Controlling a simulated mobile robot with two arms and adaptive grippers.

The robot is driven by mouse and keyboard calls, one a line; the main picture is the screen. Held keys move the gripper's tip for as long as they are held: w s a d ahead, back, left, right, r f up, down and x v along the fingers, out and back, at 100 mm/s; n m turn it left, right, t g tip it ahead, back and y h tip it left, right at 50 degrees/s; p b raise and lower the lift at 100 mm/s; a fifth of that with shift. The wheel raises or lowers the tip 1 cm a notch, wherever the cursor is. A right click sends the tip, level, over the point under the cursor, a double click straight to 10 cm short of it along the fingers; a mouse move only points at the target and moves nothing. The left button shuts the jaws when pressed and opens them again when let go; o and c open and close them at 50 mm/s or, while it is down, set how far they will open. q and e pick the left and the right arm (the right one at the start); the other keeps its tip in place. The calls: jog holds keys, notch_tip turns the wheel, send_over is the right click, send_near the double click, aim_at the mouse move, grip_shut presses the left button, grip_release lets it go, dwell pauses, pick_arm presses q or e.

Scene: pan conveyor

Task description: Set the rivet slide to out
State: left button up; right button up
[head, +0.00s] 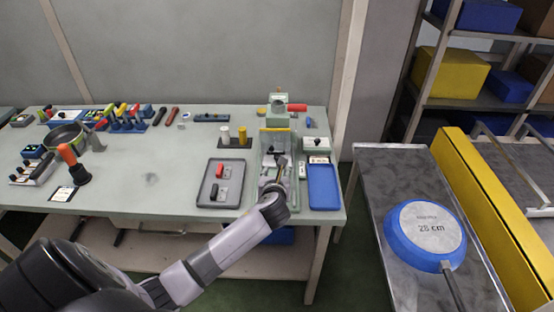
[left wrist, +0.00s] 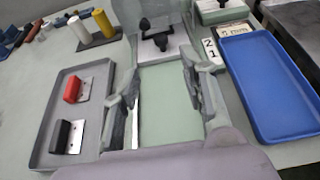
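A pale green fixture (head: 265,172) stands at the right end of the workbench. In the left wrist view a black knob (left wrist: 146,25) on a light metal plate (left wrist: 152,50) sits at the far end of its green bed (left wrist: 170,90); this looks like the rivet slide. I cannot tell its setting. My left gripper (head: 275,172) is over the fixture. In the left wrist view its two fingers (left wrist: 162,88) are wide apart on either side of the green bed, with nothing between them. The knob is beyond the fingertips. My right gripper is not in view.
A grey tray (head: 203,192) with a red and a black handled piece lies left of the fixture. A blue tray (head: 323,187) lies to its right. A white and a yellow peg (head: 242,136) stand behind the grey tray. A pan (head: 425,235) lies on the conveyor at right.

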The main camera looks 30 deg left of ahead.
aim_at(277, 158)
pick_arm(q)
jog(key=b+x, duration=0.1)
jog(key=x, duration=1.1)
jog(key=shift+w+f, duration=0.1)
jog(key=shift+f, duration=0.05)
grip_shut()
dwell(0.5)
